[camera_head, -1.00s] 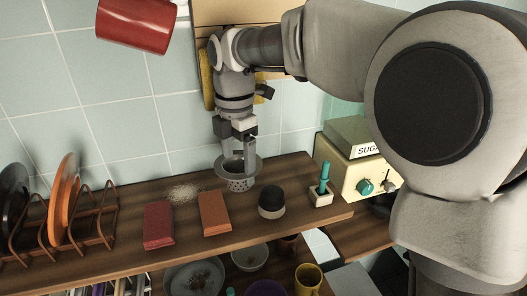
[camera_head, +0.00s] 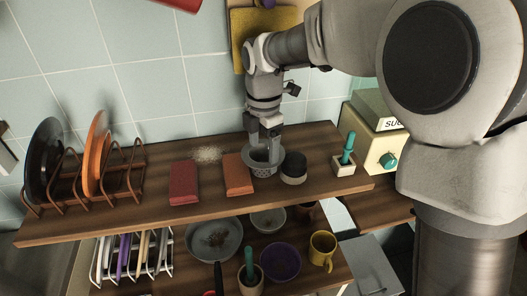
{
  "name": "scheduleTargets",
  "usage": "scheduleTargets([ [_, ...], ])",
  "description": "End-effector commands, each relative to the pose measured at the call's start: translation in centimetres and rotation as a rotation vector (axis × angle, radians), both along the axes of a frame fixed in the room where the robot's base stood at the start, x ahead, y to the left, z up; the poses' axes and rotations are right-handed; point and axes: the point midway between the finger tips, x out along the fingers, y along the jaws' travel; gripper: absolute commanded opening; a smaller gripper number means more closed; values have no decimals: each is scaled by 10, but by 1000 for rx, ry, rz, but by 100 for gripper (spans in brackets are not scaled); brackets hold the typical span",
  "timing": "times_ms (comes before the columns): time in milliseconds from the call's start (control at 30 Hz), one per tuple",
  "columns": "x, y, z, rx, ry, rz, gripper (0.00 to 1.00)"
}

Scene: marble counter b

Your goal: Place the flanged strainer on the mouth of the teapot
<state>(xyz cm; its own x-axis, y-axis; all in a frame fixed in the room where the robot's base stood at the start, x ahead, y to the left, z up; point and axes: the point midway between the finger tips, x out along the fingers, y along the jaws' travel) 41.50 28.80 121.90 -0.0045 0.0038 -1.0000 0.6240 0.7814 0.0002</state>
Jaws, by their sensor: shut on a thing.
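The flanged strainer (camera_head: 262,172) is a grey perforated cup with a wide rim. My gripper (camera_head: 265,146) points down and is shut on the strainer at its rim. The strainer is upright over the wooden shelf, between an orange block and a dark-topped round pot; I cannot tell how high it is above the shelf. I cannot make out a teapot in this view.
The orange block (camera_head: 238,174), a red block (camera_head: 183,183), the round pot (camera_head: 293,168) and a teal-handled tool in a holder (camera_head: 345,163) stand on the shelf (camera_head: 135,210). A plate rack (camera_head: 95,180) is left. Bowls and a yellow mug (camera_head: 322,248) sit below.

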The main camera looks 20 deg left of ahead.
Motion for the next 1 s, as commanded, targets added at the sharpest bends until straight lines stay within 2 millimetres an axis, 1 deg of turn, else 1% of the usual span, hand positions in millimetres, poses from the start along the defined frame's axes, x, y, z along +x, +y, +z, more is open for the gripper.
scheduleTargets([
  [33, 0, 0, -1, 0, 0, 0, 82],
  [133, 0, 0, -1, 0, 0, 0, 100],
  [367, 0, 0, 0, 0, 0, 0, 100],
  [500, 1, 0, 8, 2, -3, -1, 100],
  [567, 1, 0, 17, 2, -3, -1, 100],
  [667, 1, 0, 37, 3, -5, -2, 100],
  [800, 1, 0, 69, 3, -5, -1, 100],
  [900, 2, 0, 89, 2, -3, -1, 100],
  [1000, 1, 0, 105, 2, -3, -1, 100],
])
